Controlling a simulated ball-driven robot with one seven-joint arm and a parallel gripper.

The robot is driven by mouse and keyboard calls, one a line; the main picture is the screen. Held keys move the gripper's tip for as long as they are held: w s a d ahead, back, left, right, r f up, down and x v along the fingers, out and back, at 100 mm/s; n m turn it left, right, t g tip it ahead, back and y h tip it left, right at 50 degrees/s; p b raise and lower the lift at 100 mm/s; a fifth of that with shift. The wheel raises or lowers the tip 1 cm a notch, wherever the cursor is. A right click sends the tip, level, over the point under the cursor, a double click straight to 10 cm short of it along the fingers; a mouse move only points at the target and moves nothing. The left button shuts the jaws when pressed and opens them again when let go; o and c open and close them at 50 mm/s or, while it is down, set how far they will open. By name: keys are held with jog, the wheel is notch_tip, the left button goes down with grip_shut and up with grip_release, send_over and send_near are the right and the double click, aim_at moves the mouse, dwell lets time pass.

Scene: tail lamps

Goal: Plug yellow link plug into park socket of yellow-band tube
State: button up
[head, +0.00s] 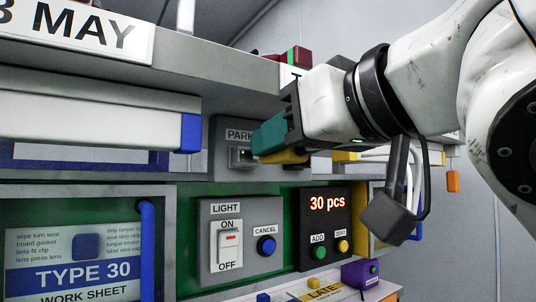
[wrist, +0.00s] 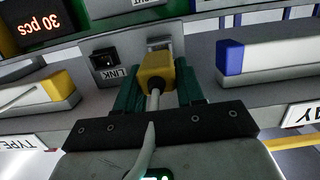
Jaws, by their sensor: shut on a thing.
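My gripper (head: 266,138), with green fingers, is shut on the yellow link plug (wrist: 156,72). A pale cable runs back from the plug in the wrist view. The plug's yellow body also shows under the fingers in the head view (head: 286,157). The park socket (head: 240,157) is on a grey panel marked PARK, just left of the plug in the head view. In the wrist view the park socket (wrist: 159,43) is directly beyond the plug and partly hidden by it. I cannot tell whether they touch. The yellow-band tube (wrist: 40,95) is at left there.
A LINK socket (wrist: 105,60) is beside the park socket. A blue-band tube (head: 95,115) lies on the other side. Below are a light switch panel (head: 240,240) and a counter box (head: 325,230). A grey shelf edge (head: 215,70) overhangs the area.

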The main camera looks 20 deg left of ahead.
jog(key=shift+x, duration=1.25)
jog(key=shift+w+a+r+p, duration=0.2)
jog(key=shift+a+p, duration=0.1)
jog(key=shift+p, duration=0.2)
dwell(0.3)
jog(key=shift+w+a, duration=0.35)
jog(key=shift+a, duration=0.1)
jog(key=o, duration=1.1)
jog(key=shift+o, duration=0.2)
jog(key=b+v, duration=0.2)
jog(key=v, duration=0.8)
jog(key=shift+s+d, duration=0.25)
jog(key=shift+d, duration=0.1)
